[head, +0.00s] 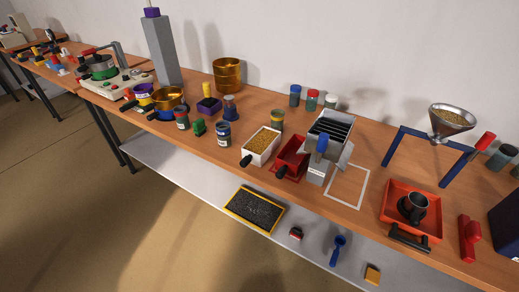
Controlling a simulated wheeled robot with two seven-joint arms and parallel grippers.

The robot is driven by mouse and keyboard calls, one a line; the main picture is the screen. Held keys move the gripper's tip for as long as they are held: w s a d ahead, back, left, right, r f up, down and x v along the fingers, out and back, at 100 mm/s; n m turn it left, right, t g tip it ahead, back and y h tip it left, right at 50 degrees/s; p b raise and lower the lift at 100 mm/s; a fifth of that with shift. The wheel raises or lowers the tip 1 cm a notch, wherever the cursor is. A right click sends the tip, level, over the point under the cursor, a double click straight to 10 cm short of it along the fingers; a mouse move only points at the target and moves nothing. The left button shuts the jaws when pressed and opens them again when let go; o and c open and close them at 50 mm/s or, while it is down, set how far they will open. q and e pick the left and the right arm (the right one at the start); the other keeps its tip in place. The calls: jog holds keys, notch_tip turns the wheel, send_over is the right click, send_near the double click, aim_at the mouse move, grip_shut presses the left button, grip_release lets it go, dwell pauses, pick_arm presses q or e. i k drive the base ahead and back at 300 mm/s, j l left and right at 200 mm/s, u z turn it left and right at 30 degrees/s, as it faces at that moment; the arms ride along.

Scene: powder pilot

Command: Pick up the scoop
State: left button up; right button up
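A small blue scoop-like tool (338,248) lies on the grey lower shelf (185,180), below the front edge of the wooden bench. Its handle and its head show, but it is small and fine detail is hard to make out. Neither of my grippers shows in the head view, so nothing is seen near the blue tool.
Beside it on the shelf lie a yellow-edged dark mat (254,209), a small red-and-black item (296,233) and a yellow block (372,274). Above, the bench (340,215) overhangs with a riffle-like box (327,140), a red tray (394,193) and a funnel stand (450,122).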

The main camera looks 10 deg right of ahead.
aim_at(340, 241)
jog(key=z, duration=1.45)
jog(key=j, duration=1.3)
jog(key=k+u, duration=0.05)
jog(key=k, duration=0.05)
